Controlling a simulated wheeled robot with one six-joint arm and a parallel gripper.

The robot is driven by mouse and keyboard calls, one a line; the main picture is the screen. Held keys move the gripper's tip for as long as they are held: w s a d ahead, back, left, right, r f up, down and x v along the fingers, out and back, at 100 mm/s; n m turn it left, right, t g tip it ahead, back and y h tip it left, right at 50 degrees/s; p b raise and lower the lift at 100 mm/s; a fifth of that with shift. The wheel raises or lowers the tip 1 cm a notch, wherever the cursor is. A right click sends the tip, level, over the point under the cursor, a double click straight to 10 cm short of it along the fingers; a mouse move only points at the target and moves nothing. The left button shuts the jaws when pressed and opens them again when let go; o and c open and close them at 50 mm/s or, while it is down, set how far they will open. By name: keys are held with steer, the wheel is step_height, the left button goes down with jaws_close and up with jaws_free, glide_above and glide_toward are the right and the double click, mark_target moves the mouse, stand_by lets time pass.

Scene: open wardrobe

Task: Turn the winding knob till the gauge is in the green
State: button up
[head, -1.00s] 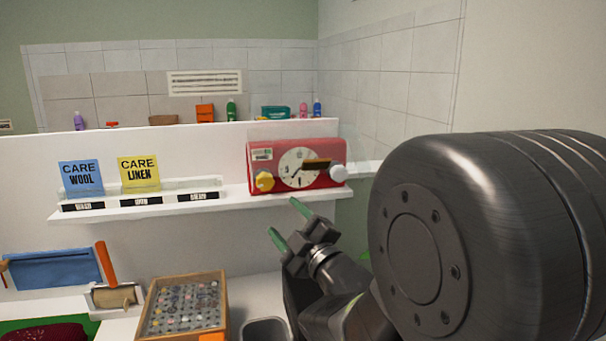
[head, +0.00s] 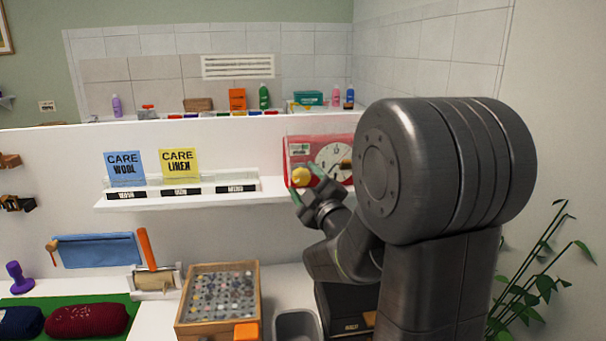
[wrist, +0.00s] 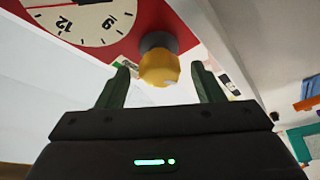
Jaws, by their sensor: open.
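A red timer box (head: 300,150) stands on the wall shelf, with a white dial (head: 335,158) on its front. My arm covers its right part in the head view. A yellow knob (head: 301,176) sticks out at its lower left. In the wrist view, the yellow knob (wrist: 159,68) on its grey collar sits at the gap between my fingertips, with space on both sides. The dial (wrist: 85,18) shows upside down there, with a red hand and dark numerals. My gripper (wrist: 161,72) is open and empty. A gauge with a green zone cannot be made out clearly.
The shelf (head: 225,204) carries a blue card (head: 124,170) and a yellow card (head: 179,164) left of the box. Below are a wooden tray of buttons (head: 218,293) and a grey bin (head: 297,326). A plant (head: 535,275) stands at right.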

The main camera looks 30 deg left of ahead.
steer(key=shift+w+a+r, duration=0.15)
steer(key=shift+w+a, duration=0.25)
steer(key=shift+a, duration=0.2)
steer(key=c, duration=1)
steer(key=shift+b, duration=0.45)
steer(key=shift+o, duration=0.2)
steer(key=m+b, duration=0.1)
steer(key=b, duration=0.1)
steer(key=m+t+b, duration=0.1)
steer(key=m+b, duration=0.1)
steer(key=shift+s+f+b, duration=0.1)
steer(key=shift+f+b, duration=0.3)
steer(key=m+t+b, duration=0.2)
steer(key=m+b, duration=0.2)
steer(key=b, duration=0.1)
steer(key=shift+h, duration=0.3)
steer(key=m+t+b, duration=0.1)
steer(key=m, duration=0.1)
steer(key=m+h+b, duration=0.1)
steer(key=m+b, duration=0.1)
steer(key=shift+a+r+t, duration=0.1)
steer(key=shift+r+t, duration=0.1)
steer(key=shift+t, duration=0.2)
steer(key=shift+r+m+t+h+b, duration=0.1)
steer(key=shift+m+t+h+b, duration=0.65)
steer(key=shift+m, duration=1.35)
